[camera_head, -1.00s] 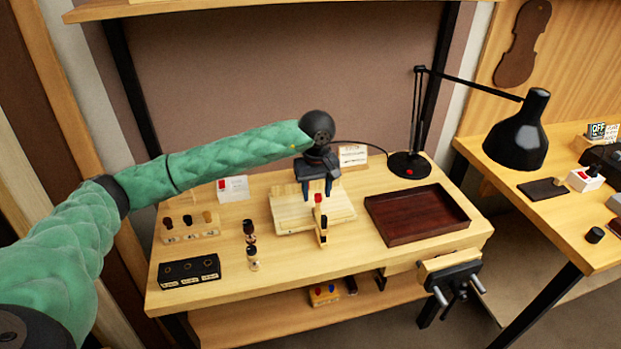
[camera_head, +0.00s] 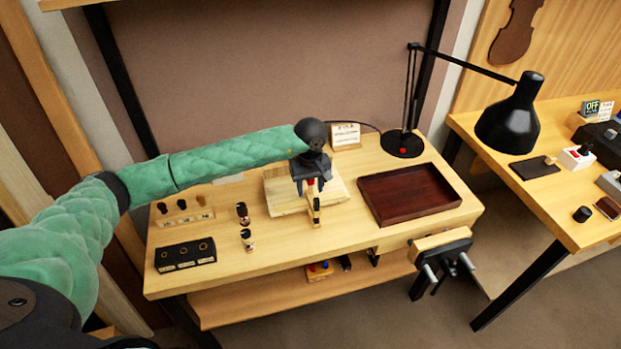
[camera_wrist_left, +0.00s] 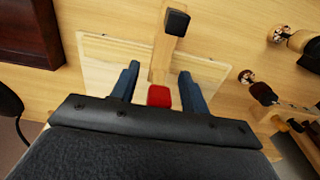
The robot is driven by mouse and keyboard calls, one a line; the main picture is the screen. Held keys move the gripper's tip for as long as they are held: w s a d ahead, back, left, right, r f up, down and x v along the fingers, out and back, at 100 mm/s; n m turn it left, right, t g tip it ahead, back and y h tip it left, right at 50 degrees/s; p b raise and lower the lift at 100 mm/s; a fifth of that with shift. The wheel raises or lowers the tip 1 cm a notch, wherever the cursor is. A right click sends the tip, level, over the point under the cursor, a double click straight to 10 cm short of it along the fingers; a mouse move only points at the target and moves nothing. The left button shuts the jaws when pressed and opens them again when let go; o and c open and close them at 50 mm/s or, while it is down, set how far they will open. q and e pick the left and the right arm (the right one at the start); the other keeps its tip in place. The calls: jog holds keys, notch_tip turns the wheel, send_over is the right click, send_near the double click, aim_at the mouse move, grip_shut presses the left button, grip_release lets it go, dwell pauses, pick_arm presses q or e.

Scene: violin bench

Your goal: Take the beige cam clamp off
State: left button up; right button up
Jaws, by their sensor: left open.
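The beige cam clamp (camera_head: 316,213) stands at the front edge of a pale wooden board (camera_head: 285,196) on the bench. In the left wrist view its beige bar (camera_wrist_left: 164,58) runs up to a dark block (camera_wrist_left: 177,22), with a red piece (camera_wrist_left: 159,96) nearer to me. My left gripper (camera_head: 311,190) is over the clamp, pointing down. Its blue fingers are open, one on each side of the red piece, with gaps visible in the left wrist view (camera_wrist_left: 158,72). The gripper hides part of the clamp in the head view. My right gripper is not in view.
An empty dark red tray (camera_head: 447,199) lies right of the board. A black lamp (camera_head: 403,145) stands behind it. Two small dark-and-pale pieces (camera_head: 244,226) stand left of the clamp, near a black holder (camera_head: 185,256). A vise (camera_head: 441,256) is at the front right edge.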

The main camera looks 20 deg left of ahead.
pick_arm(q)
jog(key=shift+w+f, duration=0.15)
jog(key=shift+f, duration=0.2)
jog(key=shift+r, duration=0.1)
grip_shut()
dwell(0.4)
